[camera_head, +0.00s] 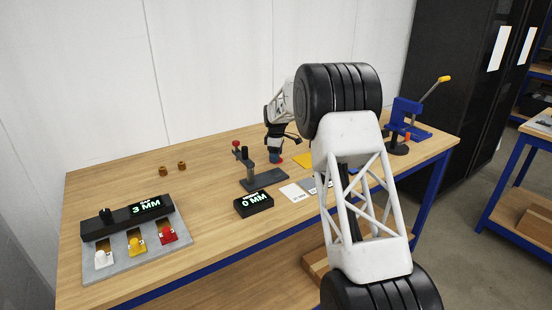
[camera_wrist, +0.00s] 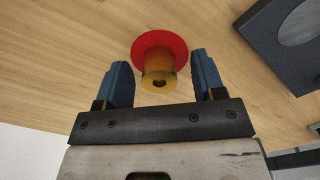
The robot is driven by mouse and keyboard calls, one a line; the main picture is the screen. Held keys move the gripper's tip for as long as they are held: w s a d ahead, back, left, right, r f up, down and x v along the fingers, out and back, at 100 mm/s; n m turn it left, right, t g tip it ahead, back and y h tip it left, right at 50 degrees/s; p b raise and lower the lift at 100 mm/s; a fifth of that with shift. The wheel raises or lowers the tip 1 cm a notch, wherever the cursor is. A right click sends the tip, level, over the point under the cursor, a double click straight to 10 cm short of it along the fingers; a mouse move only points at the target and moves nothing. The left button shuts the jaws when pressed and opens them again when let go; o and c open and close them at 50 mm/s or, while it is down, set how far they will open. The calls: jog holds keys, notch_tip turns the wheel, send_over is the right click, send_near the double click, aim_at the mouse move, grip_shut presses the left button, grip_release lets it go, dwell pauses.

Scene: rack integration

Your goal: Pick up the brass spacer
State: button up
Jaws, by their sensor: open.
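My gripper (camera_head: 275,150) is low over the table, right of the gauge stand. In the wrist view my gripper (camera_wrist: 160,73) is open, its two blue fingers on either side of a brass spacer (camera_wrist: 158,78). The spacer is a short yellow-brown cylinder with a dark hole in its end. A wider red disc (camera_wrist: 148,43) shows behind it. A visible gap lies between the spacer and each finger. In the head view a bit of red (camera_head: 280,160) shows at my fingertips; the brass part there is hidden. Two brownish cylinders (camera_head: 182,165) stand apart on the table's left.
The gauge stand (camera_head: 262,181) with its dark base is left of my gripper. A 0 MM display (camera_head: 254,204) sits in front. A 3 MM panel (camera_head: 127,216) and a grey tray (camera_head: 104,270) are at left. A blue press (camera_head: 405,112) stands at right.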

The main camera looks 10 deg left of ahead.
jog(key=shift+c, duration=0.3)
jog(key=c, duration=1)
jog(key=shift+o, duration=0.2)
jog(key=shift+r, duration=0.1)
jog(key=shift+r, duration=1.85)
jog(key=shift+s+d+r, duration=0.2)
jog(key=shift+s+d, duration=0.8)
jog(key=shift+s, duration=1.45)
jog(key=shift+s+d+r, duration=0.2)
jog(key=shift+s+d, duration=0.8)
jog(key=shift+s, duration=1.45)
jog(key=shift+s+d+r, duration=0.2)
jog(key=shift+s+d, duration=0.8)
jog(key=shift+s, duration=1.45)
